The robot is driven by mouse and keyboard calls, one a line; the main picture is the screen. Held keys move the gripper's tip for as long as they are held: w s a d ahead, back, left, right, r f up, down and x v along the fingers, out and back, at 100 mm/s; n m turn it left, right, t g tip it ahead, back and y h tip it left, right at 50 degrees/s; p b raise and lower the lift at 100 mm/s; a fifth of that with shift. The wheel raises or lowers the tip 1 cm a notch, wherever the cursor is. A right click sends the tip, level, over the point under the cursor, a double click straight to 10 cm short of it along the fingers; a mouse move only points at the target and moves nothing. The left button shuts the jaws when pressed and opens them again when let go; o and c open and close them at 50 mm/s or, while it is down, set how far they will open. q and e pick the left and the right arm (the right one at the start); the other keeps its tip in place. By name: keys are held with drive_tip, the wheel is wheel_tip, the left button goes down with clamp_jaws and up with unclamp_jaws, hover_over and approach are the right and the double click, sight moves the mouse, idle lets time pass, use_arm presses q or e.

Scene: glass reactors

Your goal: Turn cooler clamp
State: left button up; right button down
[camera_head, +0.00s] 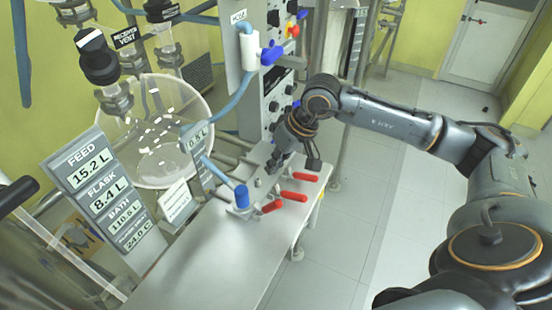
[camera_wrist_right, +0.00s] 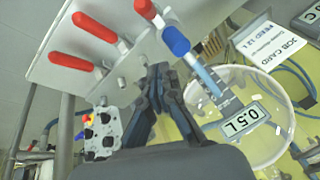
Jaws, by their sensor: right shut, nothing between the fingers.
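Several red-handled clamps sit on a grey metal plate (camera_head: 257,181) at the back of the bench: one red handle (camera_head: 305,177) lies farthest back, another (camera_head: 293,196) in the middle, a third (camera_head: 271,207) nearest. I cannot tell which is the cooler clamp. In the right wrist view the red handles (camera_wrist_right: 71,72) (camera_wrist_right: 95,27) (camera_wrist_right: 145,8) lie at the upper left, apart from my fingers. My right gripper (camera_head: 274,166) is shut and empty, pointing down close to the plate, behind and left of the handles. It also shows in the right wrist view (camera_wrist_right: 158,72). My left gripper is not in view.
A blue fitting (camera_head: 242,195) with a blue hose stands on the plate near the handles. A glass vessel (camera_head: 150,160) and display panel (camera_head: 100,190) stand left. A control column (camera_head: 265,70) rises behind. The bench top (camera_head: 215,265) in front is clear.

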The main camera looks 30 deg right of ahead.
sight(266, 206)
wheel_tip(266, 206, down, 7)
drive_tip(key=s+a+p, duration=0.1)
drive_tip(key=s+p, duration=0.1)
drive_tip(key=p, duration=0.1)
drive_tip(key=shift+a+f, duration=0.15)
drive_tip(key=shift+a, duration=0.25)
drive_tip(key=shift+w, duration=0.1)
